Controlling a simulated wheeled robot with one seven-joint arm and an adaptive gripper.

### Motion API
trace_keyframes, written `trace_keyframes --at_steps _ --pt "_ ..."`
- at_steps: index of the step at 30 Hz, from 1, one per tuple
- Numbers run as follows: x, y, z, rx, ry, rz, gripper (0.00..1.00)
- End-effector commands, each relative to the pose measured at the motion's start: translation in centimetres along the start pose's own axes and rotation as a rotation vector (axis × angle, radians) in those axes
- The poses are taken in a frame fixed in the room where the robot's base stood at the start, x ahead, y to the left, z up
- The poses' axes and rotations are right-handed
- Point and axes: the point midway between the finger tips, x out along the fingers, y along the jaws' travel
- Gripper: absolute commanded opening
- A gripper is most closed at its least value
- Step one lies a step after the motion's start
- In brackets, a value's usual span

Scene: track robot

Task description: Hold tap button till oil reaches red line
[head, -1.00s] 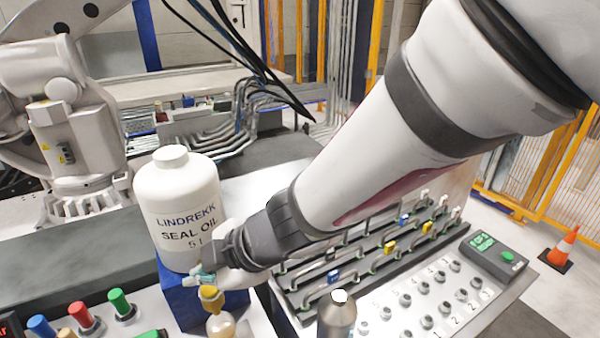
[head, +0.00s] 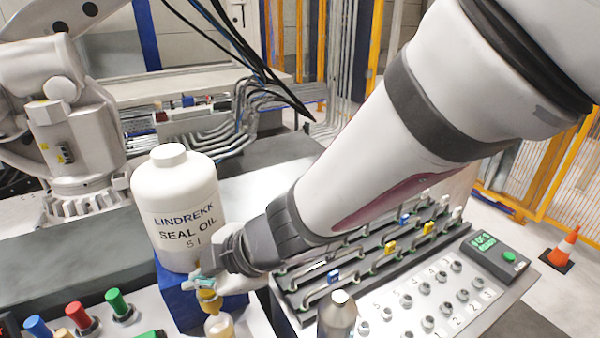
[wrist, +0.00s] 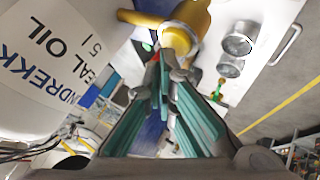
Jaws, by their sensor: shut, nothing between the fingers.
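A white jug (head: 172,205) labelled LINDREKK SEAL OIL 5 L stands on a blue stand (head: 178,300). A yellow tap (head: 209,302) is at the jug's lower front; it also shows at the top of the wrist view (wrist: 190,30). A small pale vessel (head: 219,326) sits below the tap, cut by the frame edge. I cannot make out a red line or the oil level. My gripper (head: 195,283) is shut and empty, its teal fingertips (wrist: 160,68) close together right by the tap. I cannot tell whether they touch the button.
A grey bottle (head: 338,315) stands right of the tap. Racks with coloured clips (head: 390,246) and a panel of knobs (head: 428,300) lie further right. Red, blue and green buttons (head: 77,315) are at the left front. Another robot arm (head: 65,120) stands behind left.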

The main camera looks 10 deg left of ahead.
Motion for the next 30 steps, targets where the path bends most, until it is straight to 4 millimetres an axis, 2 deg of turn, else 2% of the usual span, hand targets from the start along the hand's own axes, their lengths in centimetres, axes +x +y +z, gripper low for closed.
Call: trace_keyframes --at_steps 30 --pt "0.49 -0.33 0.31 -0.001 0.001 0.000 0.00"
